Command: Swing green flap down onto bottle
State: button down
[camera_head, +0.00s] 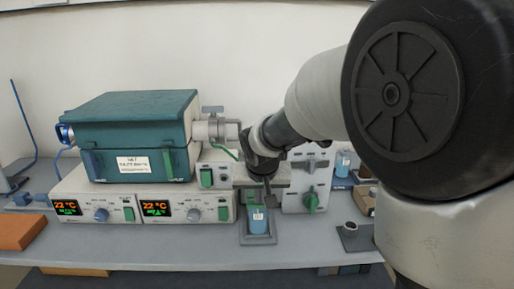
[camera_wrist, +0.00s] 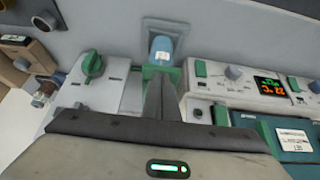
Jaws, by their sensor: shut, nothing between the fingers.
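The small blue bottle (camera_head: 258,221) with a white label stands on a grey base at the bench front, below my gripper. It also shows in the wrist view (camera_wrist: 161,49), just beyond my fingertips. The green flap (camera_wrist: 150,72) lies at my fingertips in the wrist view, between them and the bottle; my fingers partly cover it. Whether they touch it, I cannot tell. My gripper (camera_wrist: 160,80) has its fingers together with nothing between them. In the head view my gripper (camera_head: 269,197) points down, just above and behind the bottle.
A teal furnace (camera_head: 140,120) sits on two control units (camera_head: 185,207) left of my gripper, both displays reading 22 °C. A grey panel with a green knob (camera_head: 310,202) stands close on the right. Another blue bottle (camera_head: 342,163) is farther right. The bench front strip (camera_head: 180,255) is clear.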

jog(key=shift+s+f+b, duration=0.25)
jog(key=shift+s+f, duration=0.05)
jog(key=shift+f, duration=0.25)
jog(key=shift+s+f+b, duration=0.25)
jog(key=shift+f, duration=0.3)
notch_tip(320, 180, up, 6)
jog(key=p, duration=0.4)
jog(key=s+r, duration=0.2)
jog(key=s, duration=0.6)
jog(key=shift+s+r, duration=0.15)
jog(key=shift+s, duration=0.25)
jog(key=shift+d, duration=0.1)
